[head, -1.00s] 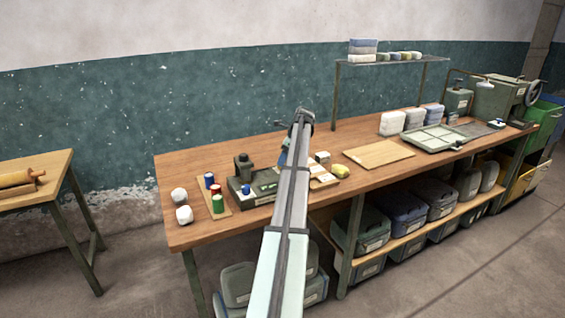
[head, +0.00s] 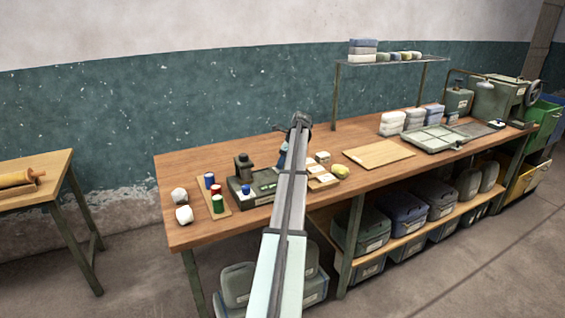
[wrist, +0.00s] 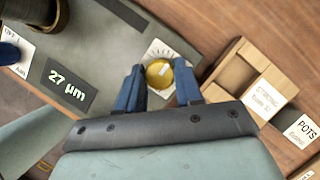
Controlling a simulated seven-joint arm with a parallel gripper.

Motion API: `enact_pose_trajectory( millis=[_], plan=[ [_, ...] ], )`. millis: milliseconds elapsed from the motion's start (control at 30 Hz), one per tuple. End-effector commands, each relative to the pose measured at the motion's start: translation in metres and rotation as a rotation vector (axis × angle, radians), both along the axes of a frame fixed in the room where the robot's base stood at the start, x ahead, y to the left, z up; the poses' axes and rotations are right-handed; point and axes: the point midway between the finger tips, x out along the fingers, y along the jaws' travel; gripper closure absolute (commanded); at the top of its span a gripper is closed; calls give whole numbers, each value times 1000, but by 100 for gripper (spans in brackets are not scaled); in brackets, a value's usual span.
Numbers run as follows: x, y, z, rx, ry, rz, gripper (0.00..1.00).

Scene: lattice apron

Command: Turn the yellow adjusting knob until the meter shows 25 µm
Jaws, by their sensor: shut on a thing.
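The yellow adjusting knob (wrist: 159,74) shows in the wrist view, with a pale mark across its top and a white dial plate (wrist: 160,48) behind it. My gripper (wrist: 159,85) has its two blue fingers on either side of the knob and is shut on it. The meter (wrist: 68,86) left of the knob reads 27 µm. In the head view my arm covers the knob, and the gripper's fingers (head: 283,158) show only in part beside the grey-green device (head: 240,198).
A wooden box with cards (wrist: 262,85) stands close to the right of the gripper. A blue knob (wrist: 8,53) lies at the wrist view's left edge.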

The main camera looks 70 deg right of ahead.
Motion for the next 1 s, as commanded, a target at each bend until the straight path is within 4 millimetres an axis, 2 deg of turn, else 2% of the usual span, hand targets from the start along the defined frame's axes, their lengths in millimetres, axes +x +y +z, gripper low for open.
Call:
enact_pose_trajectory(
  millis=[33, 200, 533, 1000],
  plan=[
    [0, 0, 0, 0, 0, 0, 81],
    [0, 0, 0, 0, 0, 0, 95],
    [0, -1, 0, 1, 0, 75, 95],
    [1, -4, 1, 1, -1, 385, 95]
  ],
)
